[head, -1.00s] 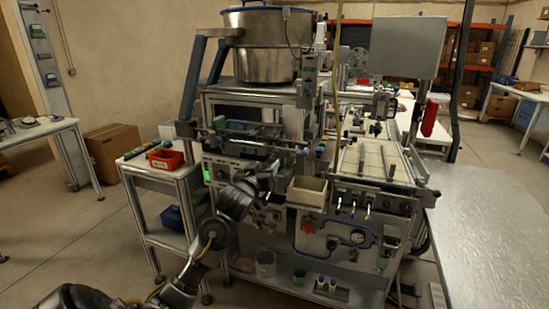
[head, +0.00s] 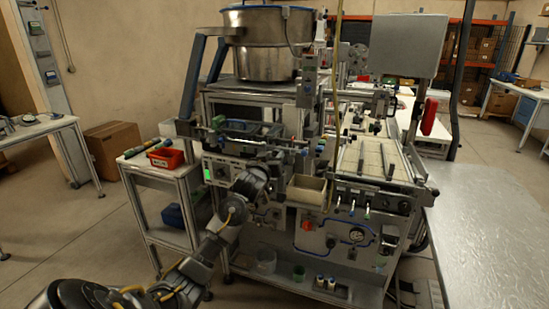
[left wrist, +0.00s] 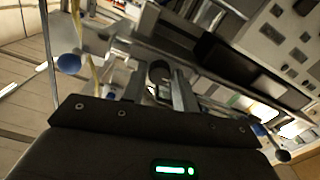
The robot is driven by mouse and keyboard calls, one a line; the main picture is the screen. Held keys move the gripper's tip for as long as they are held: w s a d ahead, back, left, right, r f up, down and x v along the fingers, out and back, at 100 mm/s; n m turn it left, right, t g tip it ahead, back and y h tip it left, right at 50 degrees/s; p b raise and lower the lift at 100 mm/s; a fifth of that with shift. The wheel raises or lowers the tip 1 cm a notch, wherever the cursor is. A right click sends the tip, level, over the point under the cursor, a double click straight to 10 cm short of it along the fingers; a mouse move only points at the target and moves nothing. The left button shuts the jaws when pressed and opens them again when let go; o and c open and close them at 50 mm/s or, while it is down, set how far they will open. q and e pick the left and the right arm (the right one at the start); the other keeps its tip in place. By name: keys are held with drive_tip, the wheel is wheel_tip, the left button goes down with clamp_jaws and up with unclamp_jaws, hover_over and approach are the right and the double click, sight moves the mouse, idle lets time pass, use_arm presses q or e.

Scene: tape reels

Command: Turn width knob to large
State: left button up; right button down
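The machine (head: 300,170) stands in the middle of the head view. Several small knobs and controls sit on its front panel (head: 222,171); no label is readable, so I cannot tell for sure which is the width knob. My left gripper (head: 272,165) is at the machine's front, beside the cream bin, and partly hidden by my own wrist. In the left wrist view its two fingers (left wrist: 163,92) are apart, with a dark round knob (left wrist: 160,70) just beyond or between their tips. I cannot tell whether they touch it. My right gripper is not in view.
The cream bin (head: 306,190) is close right of my left gripper. A metal bowl (head: 267,45) tops the machine. A side cart at left carries a red bin (head: 166,158). A bare metal table (head: 490,220) is at the right. Floor is free at lower left.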

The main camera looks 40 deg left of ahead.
use_arm(q)
drive_tip(key=c, duration=0.5)
drive_tip(key=shift+c, duration=0.2)
